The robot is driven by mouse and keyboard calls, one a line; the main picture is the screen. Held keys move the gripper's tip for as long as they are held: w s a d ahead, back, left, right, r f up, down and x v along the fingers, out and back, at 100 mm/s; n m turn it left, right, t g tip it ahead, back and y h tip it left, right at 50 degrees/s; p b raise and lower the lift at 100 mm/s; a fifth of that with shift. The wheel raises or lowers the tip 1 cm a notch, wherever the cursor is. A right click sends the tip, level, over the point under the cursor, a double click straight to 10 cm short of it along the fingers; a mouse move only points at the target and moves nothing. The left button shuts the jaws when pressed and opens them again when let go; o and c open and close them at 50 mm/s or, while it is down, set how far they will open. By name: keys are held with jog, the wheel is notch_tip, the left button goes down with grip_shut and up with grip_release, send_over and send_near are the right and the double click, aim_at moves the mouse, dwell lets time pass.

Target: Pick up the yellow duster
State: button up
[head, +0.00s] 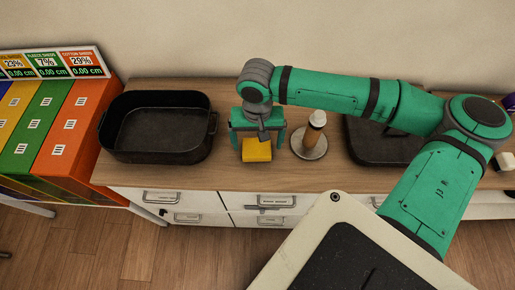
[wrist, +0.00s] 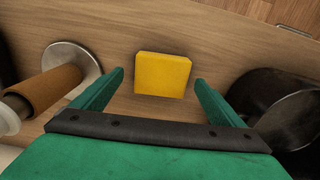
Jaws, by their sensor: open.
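The yellow duster (head: 257,151) is a small yellow block lying on the wooden counter, between the black roasting pan and the round-based holder. In the wrist view the duster (wrist: 162,75) lies ahead of and between my two fingertips. My gripper (head: 257,140) is above the counter, pointing down, with its fingers on either side of the duster's back part in the head view. In the wrist view my gripper (wrist: 159,75) is open and empty, with a gap between each finger and the duster. The duster's far edge is partly hidden by my gripper in the head view.
A black roasting pan (head: 157,152) stands left of my gripper. A holder with a round metal base (head: 309,149) and brown upright roll stands close on the right. A dark tray (head: 373,152) lies further right. Bare counter (head: 230,177) shows in front of the duster.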

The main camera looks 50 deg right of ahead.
aim_at(257, 149)
jog(key=shift+w+a+f, duration=0.1)
jog(key=shift+f, duration=1.25)
jog(key=shift+c, duration=0.7)
jog(key=shift+w, duration=0.1)
jog(key=c, duration=1)
jog(key=shift+r, duration=0.1)
